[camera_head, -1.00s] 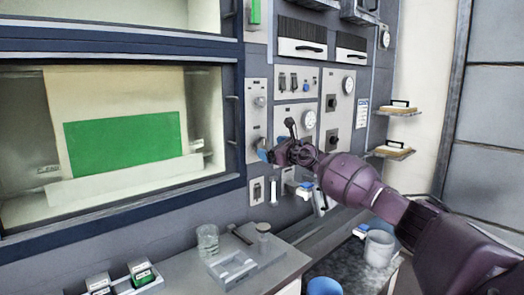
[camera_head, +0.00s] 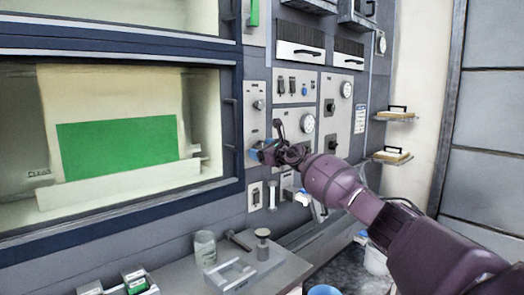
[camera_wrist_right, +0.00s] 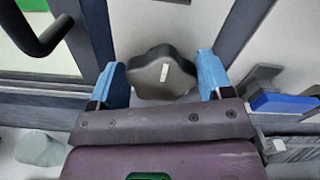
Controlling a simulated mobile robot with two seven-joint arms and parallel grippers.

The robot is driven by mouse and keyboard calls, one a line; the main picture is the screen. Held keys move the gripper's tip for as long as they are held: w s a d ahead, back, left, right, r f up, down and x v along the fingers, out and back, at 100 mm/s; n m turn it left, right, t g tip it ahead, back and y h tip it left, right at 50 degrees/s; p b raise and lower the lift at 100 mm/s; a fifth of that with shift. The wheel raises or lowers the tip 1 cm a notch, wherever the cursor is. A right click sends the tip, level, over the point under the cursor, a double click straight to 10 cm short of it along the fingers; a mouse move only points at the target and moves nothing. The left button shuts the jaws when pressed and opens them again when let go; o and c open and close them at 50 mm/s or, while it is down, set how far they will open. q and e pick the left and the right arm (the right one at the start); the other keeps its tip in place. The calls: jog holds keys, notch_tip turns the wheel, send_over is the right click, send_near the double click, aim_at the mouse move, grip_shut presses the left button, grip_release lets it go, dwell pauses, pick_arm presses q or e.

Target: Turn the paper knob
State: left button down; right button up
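A dark lobed knob (camera_wrist_right: 163,72) with a white pointer mark shows in the right wrist view, between the two blue fingertips of my right gripper (camera_wrist_right: 160,78). The fingers are open, one on each side of the knob, with visible gaps between them and it. In the head view my right gripper (camera_head: 260,150) is at the lower part of the narrow control panel (camera_head: 258,126) right of the window and hides the knob there. Another knob (camera_head: 259,104) sits higher on that panel. I cannot read any label that says which is the paper knob. My left gripper is not in view.
The framed window (camera_head: 120,148) with a green sheet is on the left. Switches and a dial (camera_head: 307,123) are right of the gripper. A blue-handled lever (camera_wrist_right: 285,103) is close to the right finger. A glass beaker (camera_head: 205,247) stands on the bench below.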

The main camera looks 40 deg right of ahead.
jog(key=c, duration=0.5)
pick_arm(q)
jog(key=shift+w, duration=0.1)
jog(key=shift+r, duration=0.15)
pick_arm(e)
jog(key=shift+r+m+p, duration=0.2)
jog(key=shift+m+p, duration=0.5)
jog(key=shift+m, duration=0.4)
jog(key=shift+d+m+p, duration=0.1)
jog(key=shift+m+p, duration=0.3)
jog(key=shift+m, duration=0.5)
jog(key=shift+m+p, duration=0.45)
jog(key=shift+m, duration=0.45)
jog(key=m+p, duration=0.1)
jog(key=m, duration=0.2)
jog(key=shift+d+f+m+p, duration=0.1)
jog(key=shift+d+m+p, duration=0.05)
jog(key=shift+m+p, duration=0.15)
pick_arm(q)
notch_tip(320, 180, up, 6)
jog(key=p, duration=0.2)
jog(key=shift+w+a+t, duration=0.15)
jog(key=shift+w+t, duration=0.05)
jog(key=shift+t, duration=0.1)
pick_arm(e)
jog(key=shift+f+m, duration=0.15)
jog(key=shift+m, duration=0.95)
jog(key=shift+f+m, duration=0.1)
jog(key=shift+m, duration=1)
